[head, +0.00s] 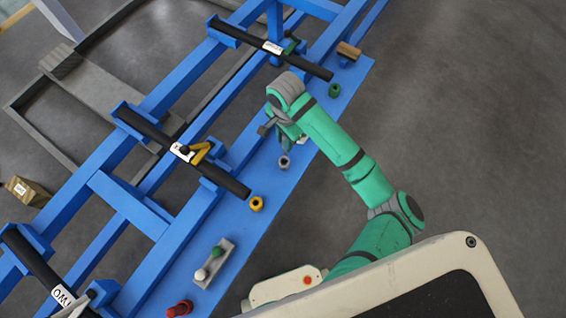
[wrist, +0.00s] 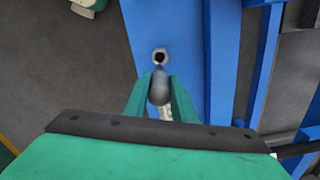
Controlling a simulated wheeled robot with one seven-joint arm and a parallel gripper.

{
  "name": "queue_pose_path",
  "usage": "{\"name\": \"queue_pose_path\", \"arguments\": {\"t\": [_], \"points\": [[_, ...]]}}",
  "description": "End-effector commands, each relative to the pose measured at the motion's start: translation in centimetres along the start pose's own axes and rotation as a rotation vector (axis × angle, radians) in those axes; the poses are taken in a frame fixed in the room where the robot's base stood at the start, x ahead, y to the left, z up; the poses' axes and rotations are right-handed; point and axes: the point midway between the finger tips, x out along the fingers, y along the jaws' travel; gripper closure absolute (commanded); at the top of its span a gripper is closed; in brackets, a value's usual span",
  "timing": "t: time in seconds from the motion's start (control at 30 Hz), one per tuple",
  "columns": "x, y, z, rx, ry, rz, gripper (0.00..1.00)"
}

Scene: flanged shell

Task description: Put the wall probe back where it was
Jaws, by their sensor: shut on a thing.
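The wall probe (wrist: 159,90) looks grey with a rounded end. My gripper (wrist: 160,82) is shut on it, the rounded end sitting between the two green fingers. In the head view my gripper (head: 286,142) hangs over the blue shelf, and the probe is mostly hidden by the hand. A grey ring-shaped holder (head: 284,162) stands on the shelf just below the gripper. In the wrist view this holder (wrist: 160,57) shows a dark, empty hole, a little beyond the fingertips. The gap in height between probe and holder is unclear.
A yellow holder (head: 256,203), a green holder (head: 334,89) and a red piece (head: 180,309) stand along the same blue shelf (head: 225,222). A grey block (head: 213,263) carries white and green knobs. Black pipes, one with a yellow tool (head: 201,151), cross the blue frame behind.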

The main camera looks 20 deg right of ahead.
Motion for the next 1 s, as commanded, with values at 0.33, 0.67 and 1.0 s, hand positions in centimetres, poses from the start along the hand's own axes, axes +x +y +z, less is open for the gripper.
{"name": "queue_pose_path", "arguments": {"t": [0.33, 0.67, 1.0], "points": [[4.2, -0.1, 0.1, -0.006, 0.001, 0.002, 0.99], [7.8, -0.1, 0.2, -0.006, 0.001, 0.003, 0.99], [9.6, -0.2, 0.1, -0.005, 0.004, 0.000, 0.99]]}}
